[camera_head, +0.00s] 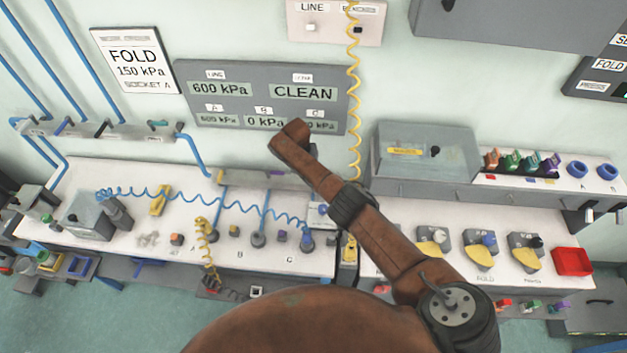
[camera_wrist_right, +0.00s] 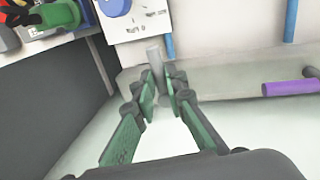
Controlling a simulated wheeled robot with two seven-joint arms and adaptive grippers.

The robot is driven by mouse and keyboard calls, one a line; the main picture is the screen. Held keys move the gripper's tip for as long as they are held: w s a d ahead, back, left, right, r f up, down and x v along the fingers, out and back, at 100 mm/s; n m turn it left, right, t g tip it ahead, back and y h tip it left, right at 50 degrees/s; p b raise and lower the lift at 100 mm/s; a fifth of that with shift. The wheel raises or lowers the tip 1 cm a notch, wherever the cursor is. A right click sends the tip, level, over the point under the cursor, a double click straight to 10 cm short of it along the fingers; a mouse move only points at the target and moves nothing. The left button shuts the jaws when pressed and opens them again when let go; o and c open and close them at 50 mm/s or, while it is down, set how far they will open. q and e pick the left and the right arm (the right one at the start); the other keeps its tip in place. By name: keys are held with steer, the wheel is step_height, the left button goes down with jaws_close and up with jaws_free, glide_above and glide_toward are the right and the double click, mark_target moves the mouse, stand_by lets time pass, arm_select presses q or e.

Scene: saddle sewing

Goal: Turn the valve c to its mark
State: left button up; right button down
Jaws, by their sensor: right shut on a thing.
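In the right wrist view my right gripper (camera_wrist_right: 160,92) has its green-padded fingers shut on a grey cylindrical handle (camera_wrist_right: 155,60). The handle stands in front of a white panel (camera_wrist_right: 150,20) with a blue round part (camera_wrist_right: 115,6). I cannot tell whether this handle belongs to valve c, and its mark cannot be made out. In the head view a row of grey bases with hoses stands on the bench behind letters A, B and C (camera_head: 289,260). My brown arm covers the area to the right of C, and the right gripper is hidden there. My left gripper is not in view.
A purple bar (camera_wrist_right: 290,88) lies right of the fingers in the wrist view, near a blue pipe (camera_wrist_right: 291,20). In the head view a coiled blue hose (camera_head: 200,198) spans the bench.

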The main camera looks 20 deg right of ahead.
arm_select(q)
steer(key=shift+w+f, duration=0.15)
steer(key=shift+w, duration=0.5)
arm_select(e)
steer(key=shift+w+m, duration=0.1)
steer(key=shift+m, duration=0.3)
steer(key=shift+r, duration=0.1)
steer(key=c, duration=2)
jaws_free()
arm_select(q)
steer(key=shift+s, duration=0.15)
arm_select(e)
steer(key=shift+o, duration=0.2)
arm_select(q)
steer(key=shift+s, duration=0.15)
arm_select(e)
steer(key=shift+a, duration=0.1)
step_height(320, 180, up, 12)
steer(key=w+a, duration=0.1)
steer(key=a, duration=0.1)
